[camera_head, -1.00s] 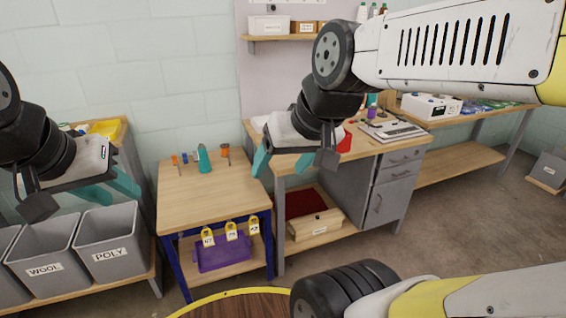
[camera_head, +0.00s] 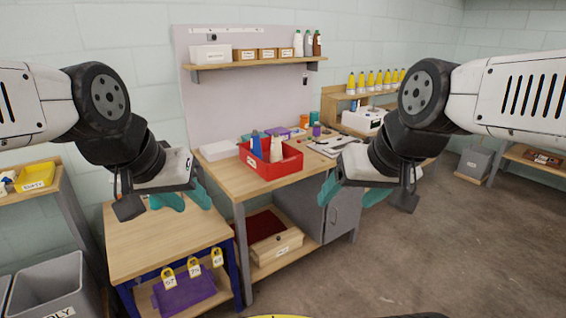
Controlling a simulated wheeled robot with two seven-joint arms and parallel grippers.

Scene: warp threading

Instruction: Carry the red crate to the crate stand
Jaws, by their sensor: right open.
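The red crate (camera_head: 285,165) sits on the wooden workbench, with a pale label on its front. It holds a blue bottle (camera_head: 257,146) and pale cone-shaped things (camera_head: 277,147). My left gripper (camera_head: 185,201) is in front and left of the crate, apart from it, with its teal fingers spread and empty. My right gripper (camera_head: 350,195) is in front and right of the crate, also open and empty. I cannot tell which piece of furniture is the crate stand.
The workbench (camera_head: 235,182) also carries a white box, a purple item and a clipboard. A lower wooden table (camera_head: 150,240) with blue legs has a bare top at left. A shelf (camera_head: 262,62) hangs above the bench. Grey floor (camera_head: 420,240) is clear at right.

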